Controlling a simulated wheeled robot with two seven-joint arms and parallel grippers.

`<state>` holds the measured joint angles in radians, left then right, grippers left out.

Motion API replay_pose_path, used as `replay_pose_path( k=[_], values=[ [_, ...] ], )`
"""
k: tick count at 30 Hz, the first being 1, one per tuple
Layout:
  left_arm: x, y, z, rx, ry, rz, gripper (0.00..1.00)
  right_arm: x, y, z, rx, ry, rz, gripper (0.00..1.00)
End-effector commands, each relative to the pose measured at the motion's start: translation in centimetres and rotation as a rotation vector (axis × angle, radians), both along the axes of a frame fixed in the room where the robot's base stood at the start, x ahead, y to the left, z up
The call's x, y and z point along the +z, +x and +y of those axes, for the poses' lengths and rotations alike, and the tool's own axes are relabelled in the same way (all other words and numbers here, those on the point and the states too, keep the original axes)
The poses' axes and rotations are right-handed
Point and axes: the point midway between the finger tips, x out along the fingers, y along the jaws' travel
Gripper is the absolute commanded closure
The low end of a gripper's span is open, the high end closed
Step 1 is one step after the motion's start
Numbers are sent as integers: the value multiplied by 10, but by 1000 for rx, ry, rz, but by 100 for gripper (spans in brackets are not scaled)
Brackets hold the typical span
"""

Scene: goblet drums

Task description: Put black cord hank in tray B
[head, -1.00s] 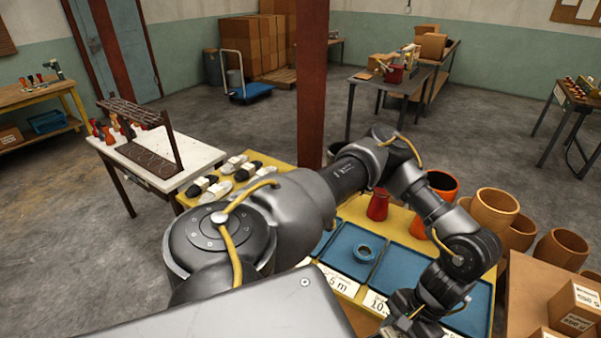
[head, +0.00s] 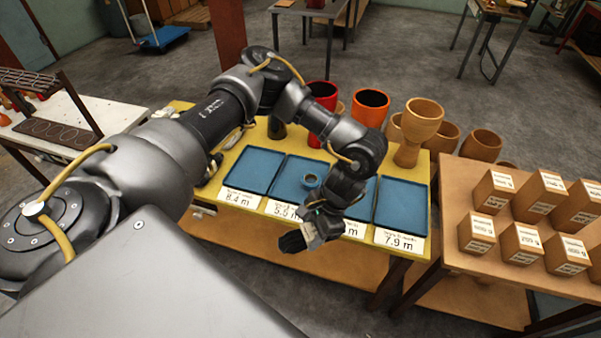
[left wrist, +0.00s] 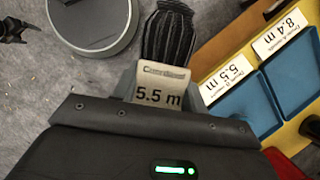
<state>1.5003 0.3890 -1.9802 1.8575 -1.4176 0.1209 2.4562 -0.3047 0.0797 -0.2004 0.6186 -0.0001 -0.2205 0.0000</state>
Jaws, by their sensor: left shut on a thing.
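My left gripper (head: 312,232) is shut on a black cord hank (head: 292,242), held in the air in front of the trays' labels. The left wrist view shows the ribbed hank (left wrist: 168,38) with a paper band reading 5.5 m. Several blue trays lie in a row on the yellow table. My arm partly hides the third tray. My right gripper is out of view.
Red and orange goblet drums (head: 370,107) and a wooden one (head: 417,135) stand behind the trays. A brown table (head: 450,265) with several small labelled boxes stands to the right. The rightmost tray (head: 402,203) is empty.

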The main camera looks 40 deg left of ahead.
Motion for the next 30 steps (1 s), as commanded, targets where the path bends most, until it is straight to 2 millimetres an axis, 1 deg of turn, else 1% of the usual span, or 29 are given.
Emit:
replay_pose_path(
  k=[1,4,8,9,11,12,14,15,21,24,30],
  values=[
    [-4,9,4,-99,7,-5,83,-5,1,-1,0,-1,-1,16],
    [-9,25,18,-341,9,-4,83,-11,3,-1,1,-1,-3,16],
    [-15,45,50,-691,5,0,83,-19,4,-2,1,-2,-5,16],
    [-16,51,62,-800,3,-1,83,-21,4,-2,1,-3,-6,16],
    [-17,59,83,-962,3,0,83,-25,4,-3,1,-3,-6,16],
    [-17,64,97,-1067,2,-1,83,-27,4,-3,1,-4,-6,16],
    [-16,70,118,-1215,2,-2,83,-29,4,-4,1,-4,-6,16],
    [-16,74,132,-1304,3,-4,83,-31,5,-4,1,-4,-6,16],
    [-11,82,194,-1660,1,-4,83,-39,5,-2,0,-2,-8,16],
    [-8,83,219,-1792,0,0,83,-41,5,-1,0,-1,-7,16],
    [-1,84,253,-1976,-4,6,83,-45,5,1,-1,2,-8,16]
  ],
)
